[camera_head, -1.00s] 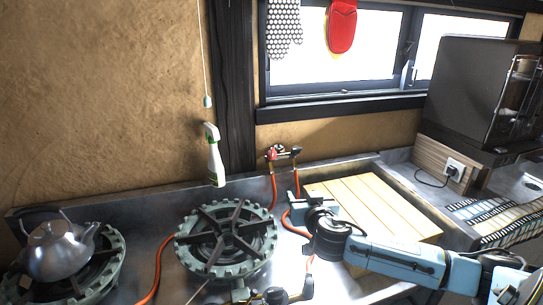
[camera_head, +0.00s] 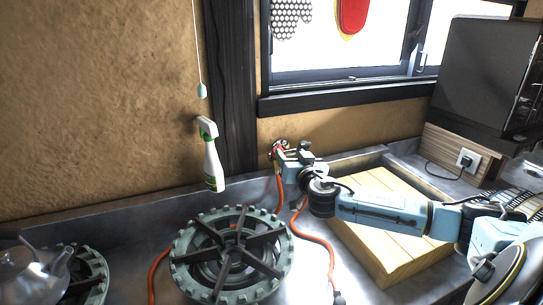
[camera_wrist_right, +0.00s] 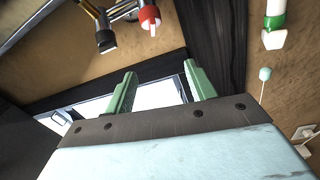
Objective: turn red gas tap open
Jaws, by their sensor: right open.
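The gas tap fitting is on the clay wall below the window. Its red tap (camera_head: 279,149) shows at the left of the fitting, partly covered by my right gripper, and a black tap (camera_head: 305,147) is at the right. In the right wrist view, the red tap (camera_wrist_right: 149,17) and black tap (camera_wrist_right: 105,41) are at the top, beyond the fingertips. My right gripper (camera_head: 284,158) is close in front of the fitting. The wrist view shows its two green fingers (camera_wrist_right: 160,68) apart with nothing between them. My left gripper is out of view.
Orange hoses (camera_head: 318,238) run down from the fitting. A burner (camera_head: 232,255) and kettle (camera_head: 32,272) are at the left. A spray bottle (camera_head: 212,160) is by the dark post. A wooden board (camera_head: 385,245) lies under my right arm.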

